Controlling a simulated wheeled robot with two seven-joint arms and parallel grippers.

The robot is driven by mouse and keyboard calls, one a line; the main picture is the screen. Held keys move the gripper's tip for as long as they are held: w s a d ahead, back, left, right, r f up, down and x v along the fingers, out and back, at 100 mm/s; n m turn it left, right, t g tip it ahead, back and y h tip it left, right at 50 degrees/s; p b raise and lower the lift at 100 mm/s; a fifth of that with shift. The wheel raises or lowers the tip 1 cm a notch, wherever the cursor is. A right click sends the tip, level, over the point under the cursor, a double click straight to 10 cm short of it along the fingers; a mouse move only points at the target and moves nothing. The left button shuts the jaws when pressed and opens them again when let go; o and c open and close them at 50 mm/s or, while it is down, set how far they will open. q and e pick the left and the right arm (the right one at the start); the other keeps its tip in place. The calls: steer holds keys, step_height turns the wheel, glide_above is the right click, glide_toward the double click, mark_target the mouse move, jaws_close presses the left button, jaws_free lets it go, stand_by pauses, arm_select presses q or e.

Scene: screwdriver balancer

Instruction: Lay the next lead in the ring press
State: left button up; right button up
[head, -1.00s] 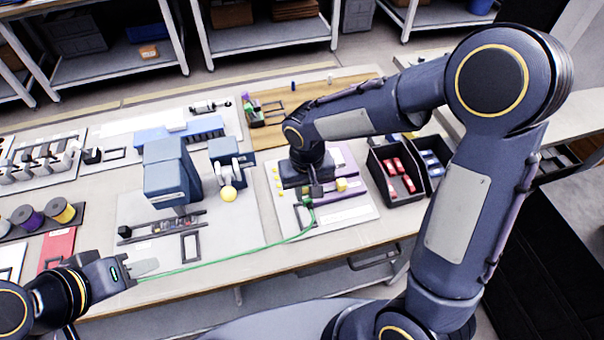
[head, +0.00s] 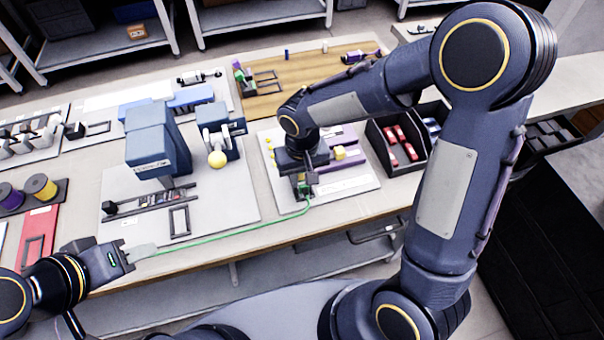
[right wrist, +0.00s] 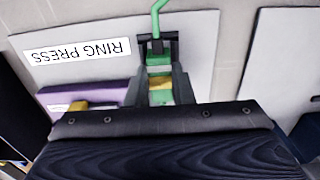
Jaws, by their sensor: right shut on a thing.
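The green lead (head: 230,236) runs in a shallow curve from my left gripper to my right gripper. My left gripper (head: 146,251) is at the bench's front edge, at the lead's left end; its fingertips look closed there. My right gripper (head: 304,186) is over the front part of the ring press board (head: 349,204). In the right wrist view its fingers (right wrist: 160,88) are shut around the lead's green and yellow end piece (right wrist: 160,82). The lead leaves past a small dark forked piece (right wrist: 157,44). The wrist hides part of the press; whether the end touches it I cannot tell.
A purple block (head: 352,160) with a yellow knob (head: 339,152) stands beside my right gripper. Dark bins (head: 396,142) with red parts stand to the right. A blue-grey machine (head: 154,142) stands left on its own board. The board's front strip is clear.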

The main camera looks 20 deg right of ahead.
steer(key=shift+f+b, duration=0.6)
steer(key=shift+b, duration=0.05)
stand_by(0.4)
stand_by(0.4)
steer(key=o, duration=1)
steer(key=shift+r, duration=0.1)
step_height(320, 180, up, 8)
steer(key=shift+f, duration=0.15)
